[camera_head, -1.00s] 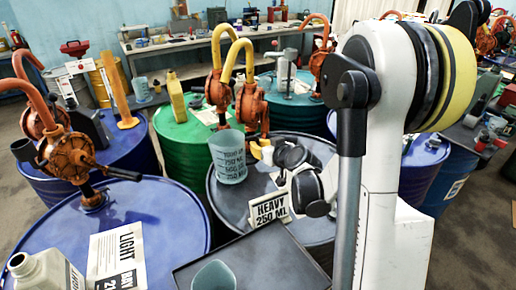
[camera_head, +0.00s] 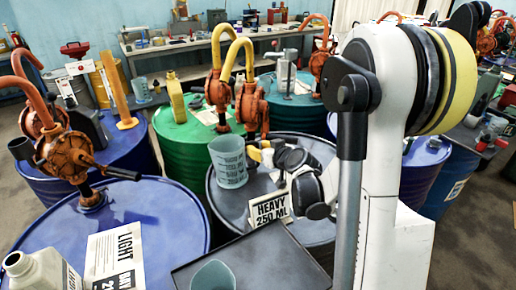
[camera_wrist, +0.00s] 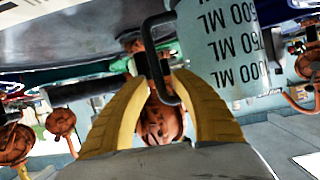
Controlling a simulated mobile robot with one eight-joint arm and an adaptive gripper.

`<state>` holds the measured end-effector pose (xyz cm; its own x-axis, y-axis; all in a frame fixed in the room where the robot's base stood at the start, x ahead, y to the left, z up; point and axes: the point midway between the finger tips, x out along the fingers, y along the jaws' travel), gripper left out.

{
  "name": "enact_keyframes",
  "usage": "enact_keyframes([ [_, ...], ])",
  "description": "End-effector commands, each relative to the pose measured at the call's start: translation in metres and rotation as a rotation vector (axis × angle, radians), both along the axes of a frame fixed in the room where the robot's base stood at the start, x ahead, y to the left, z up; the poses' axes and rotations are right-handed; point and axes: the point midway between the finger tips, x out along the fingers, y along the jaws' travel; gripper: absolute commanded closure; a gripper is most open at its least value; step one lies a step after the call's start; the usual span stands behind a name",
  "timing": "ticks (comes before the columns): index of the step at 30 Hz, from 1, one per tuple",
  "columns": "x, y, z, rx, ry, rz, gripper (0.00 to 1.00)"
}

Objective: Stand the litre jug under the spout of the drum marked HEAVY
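The litre jug (camera_head: 230,163), translucent grey-blue with printed volume marks, is at the left part of the top of the drum marked HEAVY (camera_head: 312,228). I cannot tell whether its base touches the drum. The drum's sign (camera_head: 269,208) stands in front. Its orange pump (camera_head: 251,106) carries a curved yellow spout (camera_head: 240,43) arching above the jug. My gripper (camera_head: 258,153) is at the jug's right. In the wrist view the jug (camera_wrist: 228,45) appears upside down, and its dark handle (camera_wrist: 153,62) lies between my yellow fingertips (camera_wrist: 163,78), which look closed on it.
The blue LIGHT drum (camera_head: 155,215) with its orange pump (camera_head: 66,155) is at the left. A green drum (camera_head: 183,140) with a yellow bottle (camera_head: 175,95) is behind. A dark flat surface (camera_head: 255,262) holds another jug (camera_head: 213,275) in front. A white can (camera_head: 38,270) is front left.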

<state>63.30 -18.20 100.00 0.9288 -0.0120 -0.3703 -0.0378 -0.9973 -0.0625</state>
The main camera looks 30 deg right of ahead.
Motion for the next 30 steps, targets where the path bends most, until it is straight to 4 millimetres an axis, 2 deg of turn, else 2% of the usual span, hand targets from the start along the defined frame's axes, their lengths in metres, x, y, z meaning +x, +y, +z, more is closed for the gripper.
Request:
enact_keyframes([
  [6,-0.003,0.0,0.019,0.001,0.0,-0.001,0.7],
  [15,-0.072,0.0,0.044,0.002,-0.001,-0.004,0.7],
  [21,-0.102,0.001,0.054,0.001,0.0,-0.002,0.7],
  [30,-0.112,0.001,0.056,0.001,-0.001,0.0,0.7],
])
